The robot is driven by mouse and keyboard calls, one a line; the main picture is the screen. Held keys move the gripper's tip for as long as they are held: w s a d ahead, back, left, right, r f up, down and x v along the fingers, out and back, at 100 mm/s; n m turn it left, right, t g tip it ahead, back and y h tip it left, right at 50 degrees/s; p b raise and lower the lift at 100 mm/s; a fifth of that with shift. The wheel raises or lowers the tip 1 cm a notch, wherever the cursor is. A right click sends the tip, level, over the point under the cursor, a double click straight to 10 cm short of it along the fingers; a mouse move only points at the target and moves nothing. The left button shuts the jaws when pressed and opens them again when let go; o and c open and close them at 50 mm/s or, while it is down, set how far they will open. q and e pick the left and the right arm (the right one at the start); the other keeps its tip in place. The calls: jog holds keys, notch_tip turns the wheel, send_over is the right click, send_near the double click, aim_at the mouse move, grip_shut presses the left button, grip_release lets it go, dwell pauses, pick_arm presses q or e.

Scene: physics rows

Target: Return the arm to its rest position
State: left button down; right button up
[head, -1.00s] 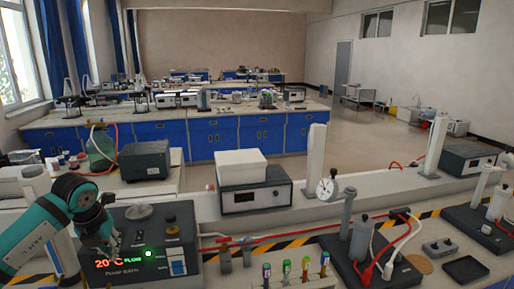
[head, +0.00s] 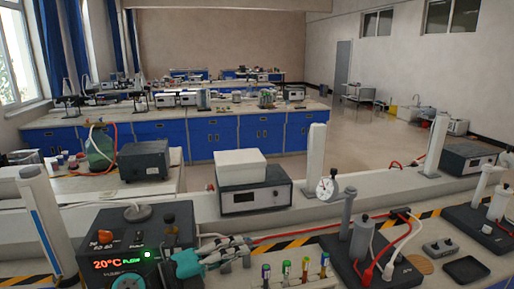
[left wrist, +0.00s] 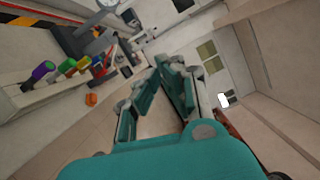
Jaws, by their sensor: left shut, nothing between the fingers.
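My left gripper (head: 243,245) is low in the head view, in front of the right side of the dark power bath box. Its grey fingers point right and its teal body is at their left. In the left wrist view the teal-padded fingers (left wrist: 150,92) have nothing held between them. The gripper is shut and empty. Most of my left arm is outside the head view. My right gripper is in no view.
Several colour-capped tubes (head: 285,268) stand right of the gripper, with red hoses behind. A stand with clamps (head: 355,235) is farther right.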

pick_arm(q)
jog(key=s+a+n+t+y, duration=0.1)
jog(key=a+n+t+y, duration=1)
jog(key=n, duration=0.9)
jog(key=s+a+f+n+g+y, duration=0.3)
jog(key=s+a+f+n+y, duration=0.1)
jog(key=f, duration=0.4)
jog(key=s+a+f+n+g+y, duration=0.3)
jog(key=s+f+n+g, duration=0.15)
jog(key=f, duration=0.35)
jog(key=s+d+f+n+g+h, duration=0.1)
jog(key=s+f+g, duration=0.45)
jog(key=s, duration=0.45)
jog(key=s+d+f+n+g+h, duration=0.1)
jog(key=s+f+g, duration=0.4)
jog(key=s, duration=0.6)
notch_tip(320, 180, down, 29)
jog(key=b, duration=0.3)
jog(key=s+a+f+g+b, duration=0.1)
jog(key=s+a+f, duration=0.2)
jog(key=s+f, duration=1.4)
jog(key=shift+s+f+b, duration=0.15)
jog(key=shift+f+b, duration=0.15)
jog(key=shift+f, duration=0.4)
